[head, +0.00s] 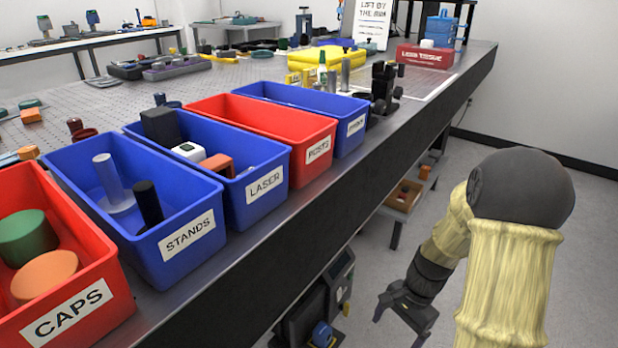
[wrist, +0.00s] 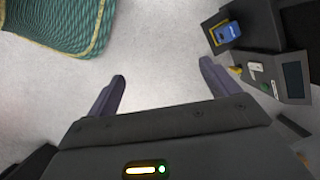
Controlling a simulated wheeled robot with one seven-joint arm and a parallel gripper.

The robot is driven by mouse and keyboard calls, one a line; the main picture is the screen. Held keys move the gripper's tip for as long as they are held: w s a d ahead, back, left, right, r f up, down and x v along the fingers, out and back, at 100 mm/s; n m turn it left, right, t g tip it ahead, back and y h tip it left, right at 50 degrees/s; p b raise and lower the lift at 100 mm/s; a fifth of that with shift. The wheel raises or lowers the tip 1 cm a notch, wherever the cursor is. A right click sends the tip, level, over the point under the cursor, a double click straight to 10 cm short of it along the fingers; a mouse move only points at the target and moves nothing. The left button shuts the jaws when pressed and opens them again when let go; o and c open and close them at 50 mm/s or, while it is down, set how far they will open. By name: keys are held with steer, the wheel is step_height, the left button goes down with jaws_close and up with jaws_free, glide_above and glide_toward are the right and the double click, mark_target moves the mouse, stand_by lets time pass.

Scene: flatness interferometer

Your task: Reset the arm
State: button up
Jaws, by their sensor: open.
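My gripper (head: 402,318) hangs low over the floor to the right of the bench, below the level of the bench top. In the wrist view my gripper (wrist: 162,82) has its two dark fingers spread apart. Nothing is between them, only pale floor beyond. My arm, in a yellowish sleeve, bends down at the right of the head view.
The long bench (head: 262,240) holds bins marked CAPS (head: 70,318), STANDS (head: 187,240), LASER (head: 264,188) and POSTS (head: 318,152). Dark equipment (head: 318,310) stands under the bench edge, left of my gripper. A green woven thing (wrist: 62,22) is at the wrist view's upper left.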

steer(key=s+a+r+n+t+h+p, duration=0.1)
steer(key=s+a+r+n+t+p, duration=0.15)
steer(key=r+n, duration=0.4)
steer(key=s+a+r+n+t+h+p, duration=0.25)
steer(key=r+n, duration=0.25)
steer(key=r, duration=0.3)
step_height(320, 180, up, 37)
steer(key=p, duration=3.6)
steer(key=shift+s+d+f+g+y, duration=0.2)
steer(key=shift+s+d+g+y, duration=0.15)
steer(key=shift+s+d+g, duration=0.05)
steer(key=shift+m, duration=0.25)
steer(key=shift+c, duration=0.5)
